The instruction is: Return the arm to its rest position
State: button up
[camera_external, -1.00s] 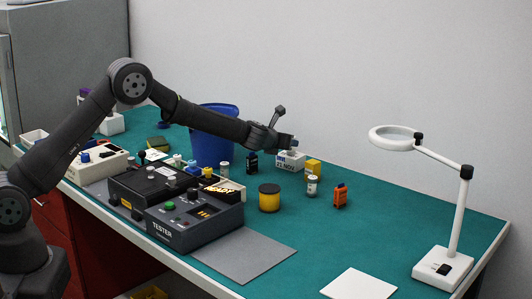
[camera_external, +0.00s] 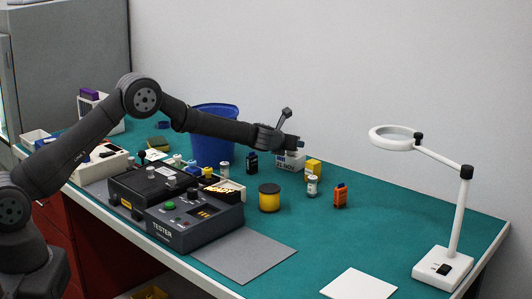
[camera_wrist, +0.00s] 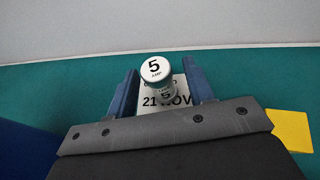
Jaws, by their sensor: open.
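My gripper (camera_external: 297,143) is at the end of the outstretched arm, over the back of the bench, just above a white box marked "21 NOV" (camera_external: 290,160). In the wrist view its two blue fingers (camera_wrist: 161,88) are spread apart. A small white-capped cylinder marked "5 AMP" (camera_wrist: 154,67) shows between them, with a gap on each side. The white box (camera_wrist: 180,98) lies under the cylinder; the cylinder appears to stand on or in it. The cylinder cannot be made out in the external view.
A blue bin (camera_external: 212,140) stands beside my forearm. The tester (camera_external: 195,220) is in front. A yellow block (camera_external: 313,168), a white-capped cylinder (camera_external: 312,186), an orange item (camera_external: 340,195) and a yellow spool (camera_external: 269,198) stand nearby. A magnifier lamp (camera_external: 455,220) is at right.

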jog(key=shift+x, duration=1.1)
jog(key=shift+w+d, duration=0.15)
jog(key=shift+w, duration=0.1)
notch_tip(320, 180, up, 4)
jog(key=shift+f, duration=0.15)
jog(key=s+d+r, duration=0.1)
jog(key=s+r, duration=0.6)
jog(key=s, duration=0.6)
jog(key=s+a+f+m+g+h, duration=0.1)
jog(key=s, duration=1.1)
jog(key=s+a+f+m, duration=0.1)
jog(key=s+f, duration=0.1)
jog(key=s, duration=1.1)
jog(key=s+a+h, duration=0.1)
jog(key=s+a, duration=0.5)
jog(key=s, duration=0.3)
jog(key=s+a+f+m+g+h, duration=0.1)
jog(key=s+a, duration=0.5)
jog(key=s, duration=0.4)
jog(key=shift+a+m+g, duration=0.3)
jog(key=shift+o, duration=0.4)
